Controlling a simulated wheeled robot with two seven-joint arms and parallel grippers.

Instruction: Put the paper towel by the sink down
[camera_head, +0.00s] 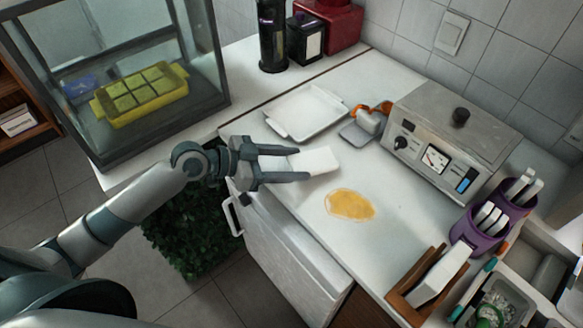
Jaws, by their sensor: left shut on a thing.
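My left gripper (308,163) comes in from the left over the white counter. It is shut on a white paper towel (318,161), whose free end sticks out to the right between the fingers. The towel appears just above the counter; I cannot tell whether it touches it. No sink shows clearly in the view. An orange-yellow spill (350,205) lies on the counter just below and right of the gripper. My right gripper is not in view.
A white tray (306,111) lies behind the gripper. A grey appliance with a dial (450,135) stands at the right, by purple holders (480,224). A wooden holder (405,293) is at the front right. A glass case (165,125) stands left. The drawer (290,240) below is partly open.

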